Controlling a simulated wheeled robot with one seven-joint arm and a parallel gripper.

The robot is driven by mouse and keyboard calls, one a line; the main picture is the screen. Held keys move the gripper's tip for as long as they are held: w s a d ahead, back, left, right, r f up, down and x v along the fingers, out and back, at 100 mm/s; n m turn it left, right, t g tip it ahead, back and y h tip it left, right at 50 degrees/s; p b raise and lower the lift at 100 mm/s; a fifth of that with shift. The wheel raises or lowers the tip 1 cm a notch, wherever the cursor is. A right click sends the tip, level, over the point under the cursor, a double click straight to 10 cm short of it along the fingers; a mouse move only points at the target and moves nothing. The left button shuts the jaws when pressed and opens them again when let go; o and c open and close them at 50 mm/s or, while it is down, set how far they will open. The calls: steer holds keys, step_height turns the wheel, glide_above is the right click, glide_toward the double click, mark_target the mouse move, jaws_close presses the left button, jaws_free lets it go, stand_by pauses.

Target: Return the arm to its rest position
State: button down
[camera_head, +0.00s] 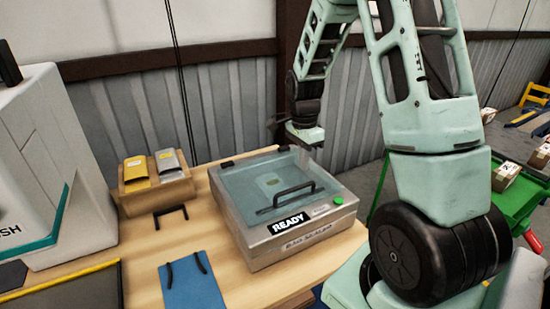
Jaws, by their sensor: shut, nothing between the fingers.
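My arm (430,120) rises from the right side of the picture, bends out of view at the top, and its forearm comes back down in the middle. My gripper (300,140) hangs at the end of it, above and behind the back right corner of the bag sealer (290,239). The gripper is shut and holds nothing.
The bag sealer's clear lid with a black handle (287,196) is down, and its label reads READY. A wooden holder (155,199) with yellow and grey packets, a blue clipboard (191,285) and a white machine (50,170) share the wooden table. A green cart (515,205) stands right.

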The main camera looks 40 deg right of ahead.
steer(key=shift+a+r, duration=0.1)
steer(key=s+a+r+n+b, duration=0.1)
steer(key=a+n+b, duration=0.1)
steer(key=a+n, duration=0.65)
steer(key=s+a+r+n+b, duration=0.15)
steer(key=a+n, duration=0.25)
steer(key=a, duration=0.9)
steer(key=s+a+n+b, duration=0.2)
steer(key=s+a+n, duration=1.1)
steer(key=s+n, duration=0.3)
steer(key=shift+s+a+f+t, duration=0.15)
steer(key=shift+s+a+t, duration=0.25)
steer(key=shift+s, duration=0.15)
steer(key=shift+d, duration=0.1)
